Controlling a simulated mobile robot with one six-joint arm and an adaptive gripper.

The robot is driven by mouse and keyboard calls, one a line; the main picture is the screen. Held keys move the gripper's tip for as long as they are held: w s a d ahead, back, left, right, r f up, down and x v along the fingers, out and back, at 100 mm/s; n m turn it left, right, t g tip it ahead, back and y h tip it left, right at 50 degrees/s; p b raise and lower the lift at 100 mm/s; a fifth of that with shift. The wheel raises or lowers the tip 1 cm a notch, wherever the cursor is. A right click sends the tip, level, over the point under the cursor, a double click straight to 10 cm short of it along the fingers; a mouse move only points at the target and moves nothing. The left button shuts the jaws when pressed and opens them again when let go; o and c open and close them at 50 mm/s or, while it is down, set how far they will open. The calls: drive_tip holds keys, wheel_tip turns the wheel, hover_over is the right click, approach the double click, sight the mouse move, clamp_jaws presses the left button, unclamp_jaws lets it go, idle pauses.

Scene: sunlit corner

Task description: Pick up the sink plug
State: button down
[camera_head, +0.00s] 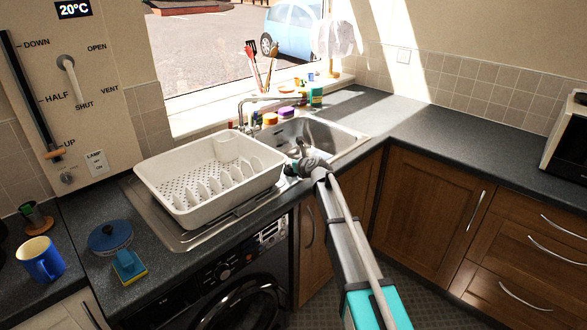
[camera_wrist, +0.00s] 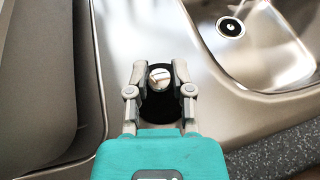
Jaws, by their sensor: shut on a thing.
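The sink plug (camera_wrist: 160,104) is a black disc with a pale metal knob (camera_wrist: 159,75) on top, in the middle of the wrist view. My gripper (camera_wrist: 160,78) is shut on the plug, one finger on each side of the knob. The plug is at the steel ledge beside the sink basin; I cannot tell whether it touches the surface. In the head view my gripper (camera_head: 297,166) is at the near left corner of the sink (camera_head: 325,137), and it mostly hides the plug there.
A white dish rack (camera_head: 165,172) stands on the drainer left of my gripper. The basin's drain (camera_wrist: 230,27) shows in the wrist view. A tap (camera_head: 243,115) and several bottles stand behind. A blue mug (camera_head: 38,262) is far left.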

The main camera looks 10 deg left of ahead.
drive_tip(key=shift+r, duration=0.1)
wheel_tip(320, 180, up, 3)
drive_tip(key=p, duration=0.2)
drive_tip(key=shift+f+p, duration=0.2)
drive_tip(key=shift+p, duration=0.2)
drive_tip(key=r+p+v, duration=0.1)
drive_tip(key=p+v, duration=0.4)
drive_tip(key=v, duration=0.3)
drive_tip(key=w+a+r+p+v, duration=0.1)
drive_tip(key=r+p+v, duration=0.1)
drive_tip(key=p+v, duration=0.3)
drive_tip(key=v, duration=0.4)
drive_tip(key=shift+a+r, duration=0.2)
drive_tip(key=shift+r, duration=0.1)
